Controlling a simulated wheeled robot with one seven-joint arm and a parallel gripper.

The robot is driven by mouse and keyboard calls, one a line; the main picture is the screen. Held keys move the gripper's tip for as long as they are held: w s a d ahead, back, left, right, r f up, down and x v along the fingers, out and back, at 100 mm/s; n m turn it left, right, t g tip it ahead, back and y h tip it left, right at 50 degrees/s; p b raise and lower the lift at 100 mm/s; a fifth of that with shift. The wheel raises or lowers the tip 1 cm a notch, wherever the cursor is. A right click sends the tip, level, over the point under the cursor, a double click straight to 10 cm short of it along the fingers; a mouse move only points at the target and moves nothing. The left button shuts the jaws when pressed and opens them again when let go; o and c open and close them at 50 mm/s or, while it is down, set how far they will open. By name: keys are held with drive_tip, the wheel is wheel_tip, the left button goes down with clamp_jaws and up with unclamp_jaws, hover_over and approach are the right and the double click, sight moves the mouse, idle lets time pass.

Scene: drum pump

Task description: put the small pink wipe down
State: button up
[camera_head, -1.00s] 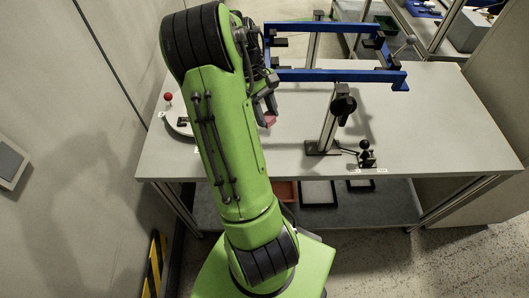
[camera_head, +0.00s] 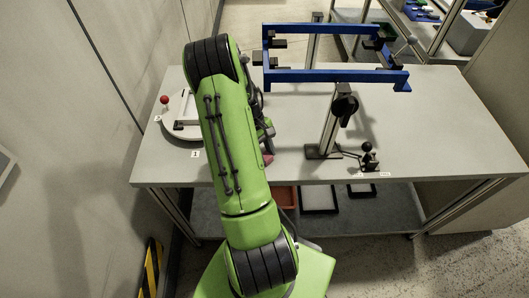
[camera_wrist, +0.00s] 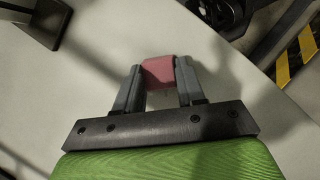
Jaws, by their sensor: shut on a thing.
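The small pink wipe (camera_wrist: 159,72) is held between the two grey fingers of my gripper (camera_wrist: 158,80) in the wrist view. Pale grey tabletop (camera_wrist: 110,35) lies behind it. I cannot tell whether the wipe touches the table. In the head view a bit of the pink wipe (camera_head: 268,159) shows at the right side of my green arm, over the front part of the table (camera_head: 290,168). My gripper is mostly hidden behind my arm there.
A blue frame (camera_head: 335,75) on posts stands at the table's back right. A black clamp-like piece (camera_head: 369,157) sits near the front edge. A round white turntable (camera_head: 177,128) with a red knob (camera_head: 164,99) is at the left.

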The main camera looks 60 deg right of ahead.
drive_tip(key=o, duration=1)
drive_tip(key=shift+f, duration=0.1)
drive_tip(key=p+v, duration=0.2)
drive_tip(key=v, duration=1)
drive_tip(key=shift+r, duration=0.3)
